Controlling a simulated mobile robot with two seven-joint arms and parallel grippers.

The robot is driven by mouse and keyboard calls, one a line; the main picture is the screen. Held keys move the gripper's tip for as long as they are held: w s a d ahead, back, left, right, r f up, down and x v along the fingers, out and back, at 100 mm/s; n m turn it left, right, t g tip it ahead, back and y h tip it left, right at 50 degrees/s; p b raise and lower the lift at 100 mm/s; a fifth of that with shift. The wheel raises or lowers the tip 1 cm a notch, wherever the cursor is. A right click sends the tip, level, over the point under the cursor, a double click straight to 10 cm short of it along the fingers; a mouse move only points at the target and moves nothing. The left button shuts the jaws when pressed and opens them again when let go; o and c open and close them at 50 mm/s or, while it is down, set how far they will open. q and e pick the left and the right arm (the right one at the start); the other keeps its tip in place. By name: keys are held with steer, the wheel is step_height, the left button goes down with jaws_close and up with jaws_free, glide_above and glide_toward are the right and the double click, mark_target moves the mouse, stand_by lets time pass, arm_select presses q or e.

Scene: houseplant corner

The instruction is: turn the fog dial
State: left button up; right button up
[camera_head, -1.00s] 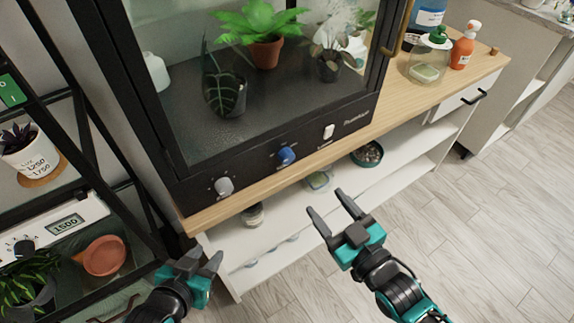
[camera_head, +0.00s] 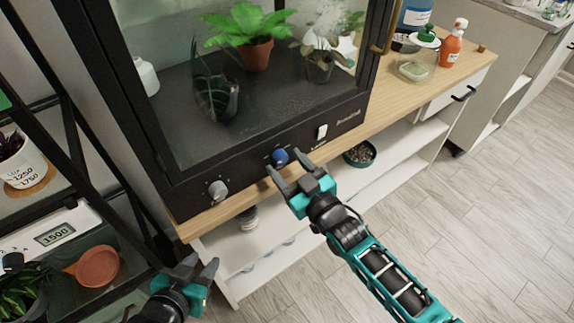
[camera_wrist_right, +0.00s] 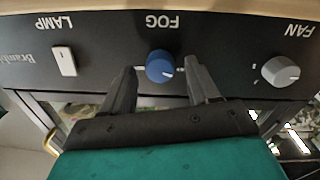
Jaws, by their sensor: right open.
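The fog dial is a round blue knob (camera_head: 279,156) with a pale pointer mark, on the black front panel of the glass plant cabinet. In the right wrist view the blue knob (camera_wrist_right: 160,66) sits under the upside-down word FOG. My right gripper (camera_head: 274,165) is open just in front of it. In the right wrist view the fingers of my right gripper (camera_wrist_right: 160,78) stand either side of the knob with gaps, apparently not touching it. My left gripper (camera_head: 202,266) is at the lower left, away from the cabinet panel, its fingers apart and empty.
A grey fan knob (camera_head: 217,190) and a white lamp switch (camera_head: 321,132) flank the blue knob on the panel. Open floor (camera_head: 440,230) lies right.

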steer(key=shift+w+a, duration=0.15)
steer(key=shift+w, duration=0.1)
steer(key=shift+c, duration=0.4)
steer(key=c, duration=1)
steer(key=shift+o, duration=0.2)
